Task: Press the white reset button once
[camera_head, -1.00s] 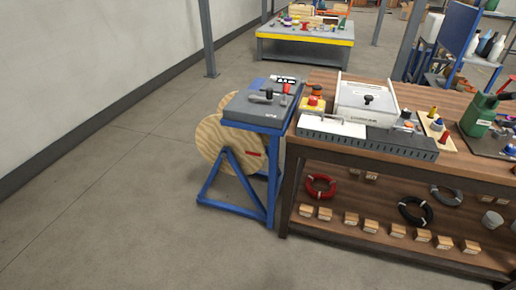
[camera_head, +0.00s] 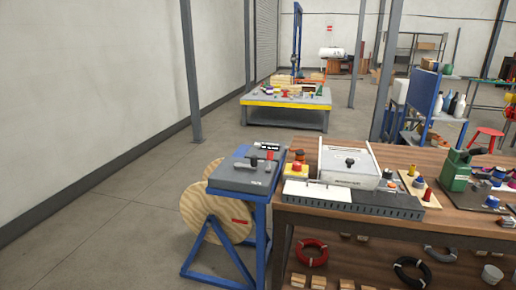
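I cannot make out a white reset button for certain in the head view. A white flat piece (camera_head: 303,190) lies on a dark slotted strip (camera_head: 375,203) along the bench's front. A small panel with red, yellow and blue-white knobs (camera_head: 418,188) sits to the right. My gripper is not in view.
A blue stand (camera_head: 262,222) with a grey top and a wooden reel (camera_head: 205,205) adjoins the bench's left end. A low table with a yellow edge (camera_head: 285,104) stands behind, near grey posts (camera_head: 190,75). A green container (camera_head: 455,172) is at right. The floor at left is clear.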

